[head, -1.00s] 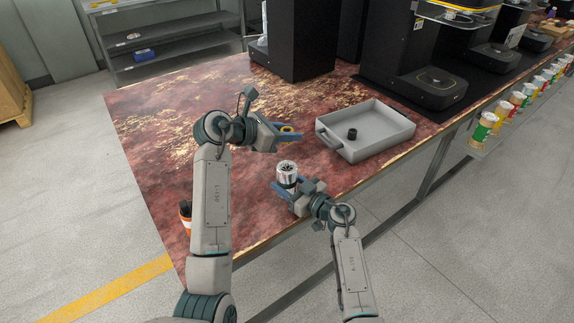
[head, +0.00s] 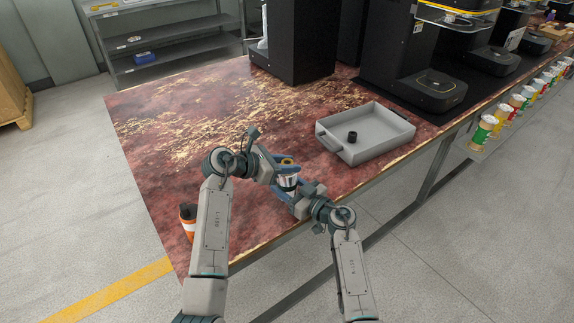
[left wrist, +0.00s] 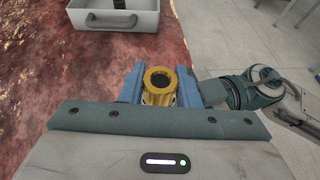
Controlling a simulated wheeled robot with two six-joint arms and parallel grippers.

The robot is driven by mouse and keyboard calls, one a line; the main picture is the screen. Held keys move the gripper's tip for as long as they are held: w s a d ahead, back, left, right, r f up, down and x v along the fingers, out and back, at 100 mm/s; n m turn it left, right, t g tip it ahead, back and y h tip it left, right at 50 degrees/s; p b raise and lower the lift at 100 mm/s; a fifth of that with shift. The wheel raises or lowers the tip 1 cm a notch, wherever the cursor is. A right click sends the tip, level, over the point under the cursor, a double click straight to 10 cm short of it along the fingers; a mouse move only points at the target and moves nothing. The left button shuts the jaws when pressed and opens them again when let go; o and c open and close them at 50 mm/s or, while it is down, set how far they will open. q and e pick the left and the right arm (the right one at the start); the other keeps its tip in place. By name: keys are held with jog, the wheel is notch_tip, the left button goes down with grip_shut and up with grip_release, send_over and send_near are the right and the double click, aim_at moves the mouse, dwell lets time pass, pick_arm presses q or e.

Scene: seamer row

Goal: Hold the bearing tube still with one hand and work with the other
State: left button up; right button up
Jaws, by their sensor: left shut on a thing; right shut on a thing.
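The silver bearing tube (head: 287,184) stands upright near the table's front edge, with my right gripper (head: 286,191) shut on it. My left gripper (head: 286,165) is shut on a gold-coloured ring (head: 287,161) right over the tube's top. In the left wrist view the ring (left wrist: 160,79) sits between the blue fingers with its dark hole facing up. The tube is mostly hidden there under the ring. I cannot tell whether the ring touches the tube's mouth or is partly in it.
A grey tray (head: 394,146) with a black cylinder (head: 352,136) in it stands to the right. An orange bottle with a dark cap (head: 187,211) is at the left, partly behind my left arm. Black machines stand at the back. The table's left middle is clear.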

pick_arm(q)
jog(key=shift+a+f, duration=0.1)
jog(key=shift+f, duration=0.35)
jog(key=shift+s+f, duration=0.15)
jog(key=shift+f, duration=0.35)
pick_arm(e)
jog(key=shift+s+r, duration=0.1)
jog(key=shift+r, duration=0.05)
pick_arm(q)
jog(key=o, duration=1)
jog(key=shift+f, duration=0.1)
jog(key=shift+c, duration=0.2)
pick_arm(e)
jog(key=shift+r, duration=0.1)
pick_arm(q)
jog(key=shift+s, duration=0.1)
jog(key=shift+r, duration=0.55)
pick_arm(e)
jog(key=shift+d, duration=0.1)
pick_arm(q)
jog(key=v, duration=1.2)
jog(key=shift+w+r, duration=0.25)
pick_arm(e)
jog(key=shift+f, duration=0.25)
jog(key=o, duration=1.1)
